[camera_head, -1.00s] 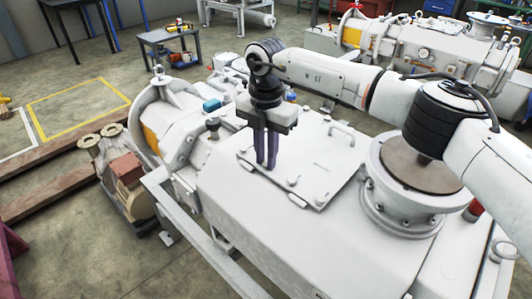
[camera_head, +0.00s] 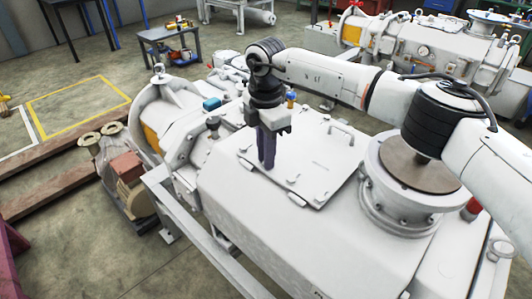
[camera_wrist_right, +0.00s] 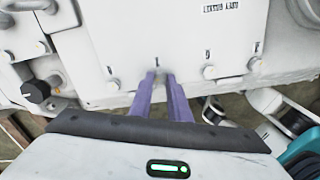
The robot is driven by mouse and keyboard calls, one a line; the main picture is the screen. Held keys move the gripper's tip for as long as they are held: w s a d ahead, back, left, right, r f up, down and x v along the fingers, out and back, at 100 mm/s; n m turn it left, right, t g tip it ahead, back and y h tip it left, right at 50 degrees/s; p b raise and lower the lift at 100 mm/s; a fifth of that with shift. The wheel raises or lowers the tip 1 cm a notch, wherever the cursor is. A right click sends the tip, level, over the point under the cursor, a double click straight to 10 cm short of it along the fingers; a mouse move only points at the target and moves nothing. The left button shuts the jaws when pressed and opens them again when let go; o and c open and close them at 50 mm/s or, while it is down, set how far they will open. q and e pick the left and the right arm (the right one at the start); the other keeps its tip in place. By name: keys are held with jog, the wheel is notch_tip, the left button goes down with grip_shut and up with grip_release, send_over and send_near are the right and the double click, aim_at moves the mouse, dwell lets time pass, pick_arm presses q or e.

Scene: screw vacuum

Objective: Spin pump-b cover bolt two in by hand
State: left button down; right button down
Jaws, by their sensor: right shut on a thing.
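The white cover plate (camera_head: 318,172), with a handle and bolts along its edges, lies on the big white pump housing (camera_head: 265,230). My right gripper (camera_head: 267,166) points down at the plate's left part. In the right wrist view my right gripper (camera_wrist_right: 160,74) has its purple fingertips close together at the plate's edge, shut on a cover bolt that the fingers mostly hide. My left gripper is not in view.
A wide round flange (camera_head: 410,185) stands right of the plate, under my right arm. A second white pump (camera_head: 430,48) stands at the back right. A small table with items (camera_head: 168,35) is at the back left. The floor at left is mostly open.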

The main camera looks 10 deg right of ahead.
jog(key=shift+w+r, duration=0.2)
jog(key=shift+r, duration=0.15)
jog(key=c, duration=1.7)
grip_release()
jog(key=shift+s, duration=0.1)
jog(key=shift+o, duration=0.2)
jog(key=shift+f, duration=0.15)
notch_tip(320, 180, up, 10)
jog(key=b, duration=0.1)
jog(key=shift+r, duration=0.2)
